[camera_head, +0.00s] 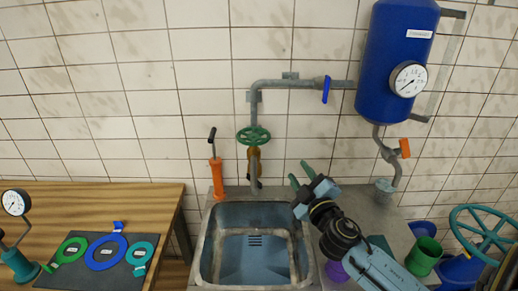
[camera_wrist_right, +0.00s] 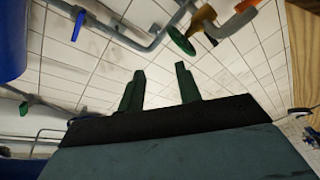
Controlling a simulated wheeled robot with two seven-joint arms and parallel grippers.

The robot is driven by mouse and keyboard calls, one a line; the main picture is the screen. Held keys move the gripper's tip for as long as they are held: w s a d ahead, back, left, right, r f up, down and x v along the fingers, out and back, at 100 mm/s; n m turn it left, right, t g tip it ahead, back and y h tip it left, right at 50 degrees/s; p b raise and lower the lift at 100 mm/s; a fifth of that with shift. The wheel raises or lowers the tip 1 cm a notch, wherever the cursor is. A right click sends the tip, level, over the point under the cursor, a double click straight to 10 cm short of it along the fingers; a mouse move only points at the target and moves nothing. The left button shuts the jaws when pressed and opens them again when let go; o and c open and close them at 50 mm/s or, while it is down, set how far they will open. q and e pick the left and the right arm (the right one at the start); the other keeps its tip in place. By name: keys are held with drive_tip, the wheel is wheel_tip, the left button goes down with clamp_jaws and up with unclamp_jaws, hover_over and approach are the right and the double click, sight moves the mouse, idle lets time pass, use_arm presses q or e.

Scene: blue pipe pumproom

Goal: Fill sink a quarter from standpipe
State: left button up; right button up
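The grey metal sink (camera_head: 206,215) is in the lower middle of the head view. Its basin looks bluish with a slotted drain; I cannot tell whether water is in it. The standpipe (camera_head: 255,172) comes down behind the sink, with a green handwheel (camera_head: 253,135) on a brass body. The handwheel also shows in the right wrist view (camera_wrist_right: 181,41). My right gripper (camera_head: 301,175) is open and empty, right of the standpipe above the sink's back right corner. Its two green fingers stand apart in the wrist view (camera_wrist_right: 161,82). My left gripper is not in view.
An orange hand pump (camera_head: 216,178) stands left of the standpipe. A blue lever (camera_head: 326,89) sits on the wall pipe, beside a blue tank (camera_head: 392,60) with a gauge (camera_head: 408,79). A wooden table (camera_head: 120,198) with coloured rings is left. A large teal wheel (camera_head: 485,235) is right.

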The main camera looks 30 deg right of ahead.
sight(261, 144)
drive_tip(key=w+n+y, duration=0.3)
drive_tip(key=w+n, duration=0.1)
drive_tip(key=w, duration=0.2)
drive_tip(key=w+n+g+y+b, duration=0.1)
drive_tip(key=w+n+y, duration=0.2)
drive_tip(key=w, duration=0.3)
drive_tip(key=w+n+y, duration=0.3)
drive_tip(key=w+n, duration=0.2)
drive_tip(key=w, duration=0.2)
drive_tip(key=shift+w+a+f+n+g, duration=0.1)
drive_tip(key=shift+a+f+n+g, duration=0.05)
drive_tip(key=shift+a+n+g, duration=0.2)
clamp_jaws()
